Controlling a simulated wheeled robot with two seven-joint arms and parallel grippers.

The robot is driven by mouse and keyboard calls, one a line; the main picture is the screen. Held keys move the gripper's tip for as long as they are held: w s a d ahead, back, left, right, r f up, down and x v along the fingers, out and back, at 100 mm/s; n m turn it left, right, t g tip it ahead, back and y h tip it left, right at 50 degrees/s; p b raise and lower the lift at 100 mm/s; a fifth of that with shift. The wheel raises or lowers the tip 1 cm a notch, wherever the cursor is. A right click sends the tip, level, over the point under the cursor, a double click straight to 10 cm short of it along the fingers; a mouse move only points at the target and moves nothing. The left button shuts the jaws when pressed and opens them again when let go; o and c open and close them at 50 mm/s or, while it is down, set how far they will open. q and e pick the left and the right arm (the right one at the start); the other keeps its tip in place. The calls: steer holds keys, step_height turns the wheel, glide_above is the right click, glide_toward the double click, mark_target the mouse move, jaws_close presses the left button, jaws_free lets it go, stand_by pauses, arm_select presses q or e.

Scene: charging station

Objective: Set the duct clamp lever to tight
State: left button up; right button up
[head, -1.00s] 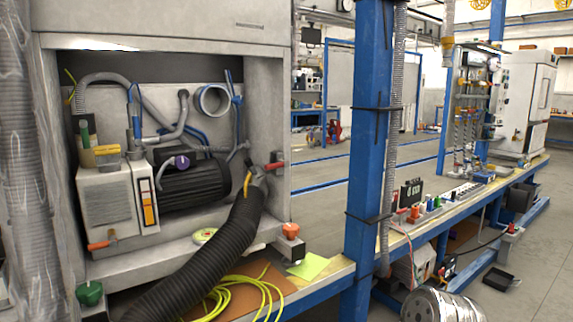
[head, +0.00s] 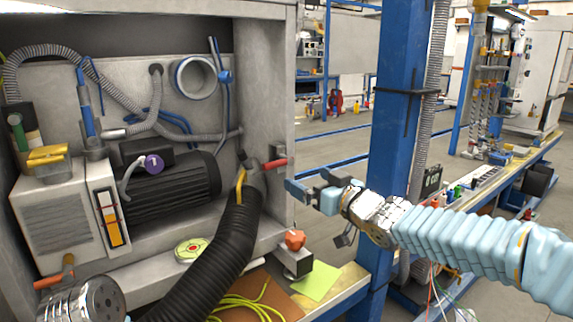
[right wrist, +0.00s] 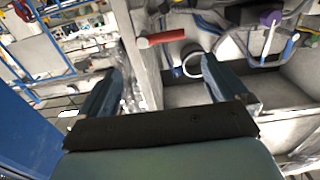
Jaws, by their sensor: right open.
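A red-handled lever (head: 275,163) sticks out at the front edge of the cabinet's right wall, beside the upper end of the black corrugated duct (head: 222,245). A yellow strip (head: 240,186) lies along the duct's end; which part is the clamp lever I cannot say for certain. My right gripper (head: 302,182) is open and empty, right of the red lever and apart from it. In the right wrist view, the red handle (right wrist: 162,38) lies ahead, between the lines of the open fingers (right wrist: 163,75). My left gripper is out of view.
The cabinet (head: 268,110) holds a black motor (head: 170,190) and hoses. An orange-knobbed box (head: 294,252) and a green sheet (head: 317,281) lie below the lever. A blue post (head: 398,120) stands behind my right arm.

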mark_target(281, 165)
steer(key=p+x, duration=0.1)
steer(key=x, duration=1)
steer(key=shift+a+f, duration=0.1)
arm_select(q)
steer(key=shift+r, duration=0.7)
